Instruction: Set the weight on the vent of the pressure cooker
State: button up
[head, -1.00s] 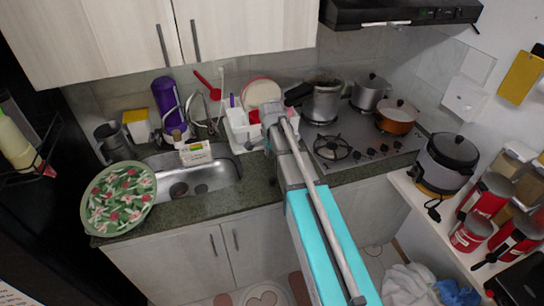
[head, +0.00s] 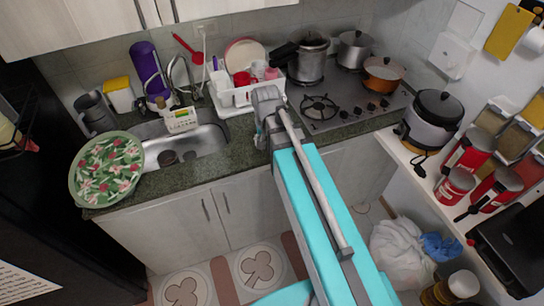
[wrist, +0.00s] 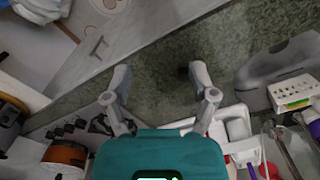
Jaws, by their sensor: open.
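The pressure cooker (head: 308,65) stands on the back left of the stove, a silver pot with a lid and a dark handle pointing left. Its vent is too small to make out. My gripper (wrist: 160,78) is open and empty above the green stone counter (wrist: 150,60), with its fingers spread. In the head view my gripper (head: 262,138) is at the counter's front edge, left of the stove, partly hidden by my arm. A small dark spot (wrist: 183,72) shows on the counter between the fingers, near the right one; I cannot tell whether it is the weight.
A white dish rack (head: 235,97) with cups and a plate stands just behind my gripper. The stove (head: 335,118) also holds a silver pot (head: 354,50) and an orange pot (head: 383,74). The sink (head: 195,150) is to the left. A rice cooker (head: 432,122) stands on the right shelf.

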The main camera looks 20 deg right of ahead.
jog(key=s+n, duration=0.4)
jog(key=s, duration=0.2)
jog(key=shift+s+n, duration=0.15)
jog(key=shift+n, duration=0.15)
notch_tip(320, 180, down, 3)
jog(key=b, duration=0.3)
jog(key=shift+a, duration=0.1)
